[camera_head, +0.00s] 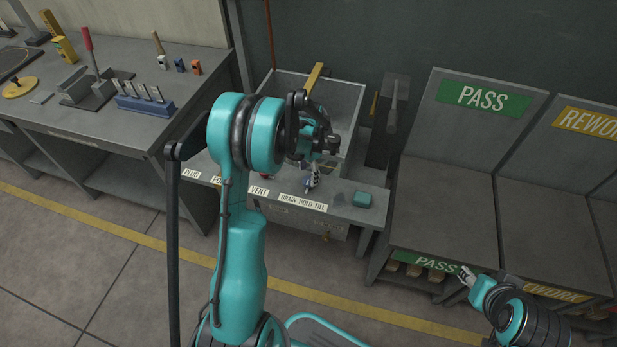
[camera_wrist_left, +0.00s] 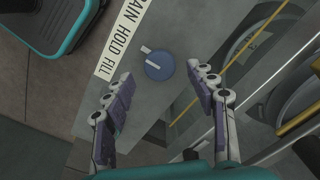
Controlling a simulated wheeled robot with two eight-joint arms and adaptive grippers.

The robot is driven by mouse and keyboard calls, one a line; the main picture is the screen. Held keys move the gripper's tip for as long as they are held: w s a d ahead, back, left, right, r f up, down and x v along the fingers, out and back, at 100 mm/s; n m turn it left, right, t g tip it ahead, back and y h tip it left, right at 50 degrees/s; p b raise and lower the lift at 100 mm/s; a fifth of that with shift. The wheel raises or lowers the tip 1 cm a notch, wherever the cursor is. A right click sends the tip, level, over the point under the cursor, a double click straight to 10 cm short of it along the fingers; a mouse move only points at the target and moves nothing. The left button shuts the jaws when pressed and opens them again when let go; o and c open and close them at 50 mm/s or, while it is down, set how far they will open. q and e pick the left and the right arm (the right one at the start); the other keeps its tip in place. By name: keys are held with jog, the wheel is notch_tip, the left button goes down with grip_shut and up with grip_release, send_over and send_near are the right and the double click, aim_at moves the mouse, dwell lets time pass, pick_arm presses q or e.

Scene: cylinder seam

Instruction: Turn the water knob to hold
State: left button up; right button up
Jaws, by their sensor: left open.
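The water knob is a round blue knob (camera_wrist_left: 160,66) with a pale pointer bar, on the grey bench panel beside the white DRAIN HOLD FILL label (camera_wrist_left: 122,38). In the left wrist view the pointer slants up-left, toward the label's DRAIN–HOLD part. My left gripper (camera_wrist_left: 160,94) is open, its two fingers apart, with the knob ahead between the fingertip lines; I see no contact. In the head view the left gripper (camera_head: 313,176) hangs over the label (camera_head: 303,202) and partly hides the knob. My right gripper (camera_head: 487,276) is at lower right, away from the knob; its jaw opening is unclear.
A grey open tank (camera_head: 345,100) stands behind the panel. A teal block (camera_head: 362,199) sits right of the label. A PASS bench (camera_head: 440,210) stands to the right, and a tool bench (camera_head: 100,125) to the left. A yellow floor line (camera_head: 380,315) runs in front.

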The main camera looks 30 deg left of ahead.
aim_at(309, 180)
pick_arm(q)
notch_tip(309, 180, up, 9)
jog(key=shift+f, duration=0.2)
dwell(0.5)
jog(key=s+d+r+n+t, duration=0.3)
jog(key=s+d+r, duration=0.6)
jog(key=r, duration=0.1)
jog(key=s+d+n+t, duration=0.3)
jog(key=s+d, duration=0.3)
jog(key=s, duration=0.4)
jog(key=shift+d+t, duration=0.2)
jog(key=shift+t, duration=0.4)
jog(key=shift+s+f, duration=0.1)
jog(key=shift+f, duration=0.05)
